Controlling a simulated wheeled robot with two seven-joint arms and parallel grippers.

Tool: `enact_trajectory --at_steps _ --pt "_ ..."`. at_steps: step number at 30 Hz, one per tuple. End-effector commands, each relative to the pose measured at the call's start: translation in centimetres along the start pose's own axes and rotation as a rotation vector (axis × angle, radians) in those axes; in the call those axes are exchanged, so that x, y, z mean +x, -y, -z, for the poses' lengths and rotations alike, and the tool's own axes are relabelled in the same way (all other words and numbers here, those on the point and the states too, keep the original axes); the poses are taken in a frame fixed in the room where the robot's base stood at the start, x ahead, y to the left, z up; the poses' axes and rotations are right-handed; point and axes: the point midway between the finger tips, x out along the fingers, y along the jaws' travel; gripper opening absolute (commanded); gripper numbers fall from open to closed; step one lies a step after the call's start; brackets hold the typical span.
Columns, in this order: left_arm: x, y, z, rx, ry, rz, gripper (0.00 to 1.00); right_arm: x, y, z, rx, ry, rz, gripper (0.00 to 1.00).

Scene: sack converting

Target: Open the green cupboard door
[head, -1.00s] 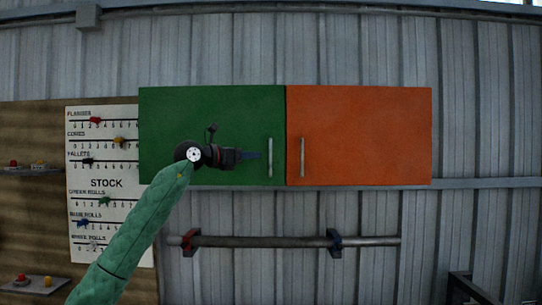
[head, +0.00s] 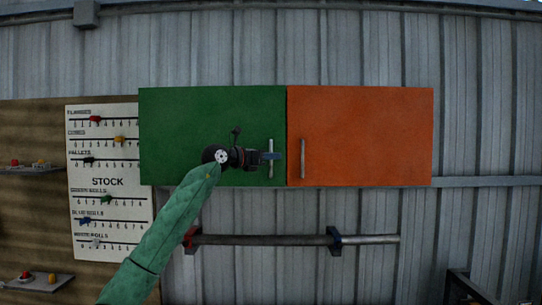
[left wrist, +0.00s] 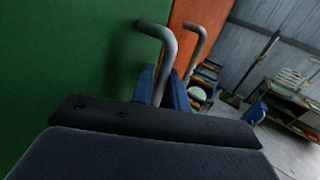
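The green cupboard door (head: 205,120) is closed, flush beside the orange door in the head view. Its upright grey handle (head: 270,146) is near its right edge. My left gripper (head: 274,156) reaches the handle from the left at about mid-height. In the left wrist view the green door (left wrist: 70,60) fills the left side. The handle (left wrist: 160,36) runs down between the two blue fingers of my left gripper (left wrist: 163,88), which sit close on both sides of it. The fingers' lower part is hidden by the gripper body. My right gripper is not in view.
The orange door (head: 365,135) with its own handle (head: 303,158) adjoins on the right. A horizontal rail (head: 270,240) runs below the cupboard. A stock board (head: 108,190) hangs at left, with small shelves (head: 40,280) beyond it.

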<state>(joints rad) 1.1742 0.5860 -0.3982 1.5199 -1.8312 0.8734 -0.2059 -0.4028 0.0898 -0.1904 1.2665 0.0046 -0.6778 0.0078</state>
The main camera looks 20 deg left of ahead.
Motion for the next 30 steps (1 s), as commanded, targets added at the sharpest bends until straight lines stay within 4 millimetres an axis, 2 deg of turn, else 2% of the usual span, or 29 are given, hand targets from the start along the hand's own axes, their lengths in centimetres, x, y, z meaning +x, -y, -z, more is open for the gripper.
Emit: enact_trajectory --at_steps 5,8,21,24,30 --pt "0.0 0.0 0.0 0.0 0.0 0.0 0.15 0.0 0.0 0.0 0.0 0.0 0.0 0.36" --pt "0.0 0.0 0.0 0.0 0.0 0.0 0.0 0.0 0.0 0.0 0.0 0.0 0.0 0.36" --pt "-0.7 0.7 0.1 0.002 0.001 0.019 0.0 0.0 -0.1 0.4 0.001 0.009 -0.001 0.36" --pt "-1.4 1.5 0.3 0.002 0.0 0.041 0.0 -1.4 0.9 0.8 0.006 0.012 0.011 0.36" --pt "-3.9 4.0 0.4 0.004 0.001 0.114 0.0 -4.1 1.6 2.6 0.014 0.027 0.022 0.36"
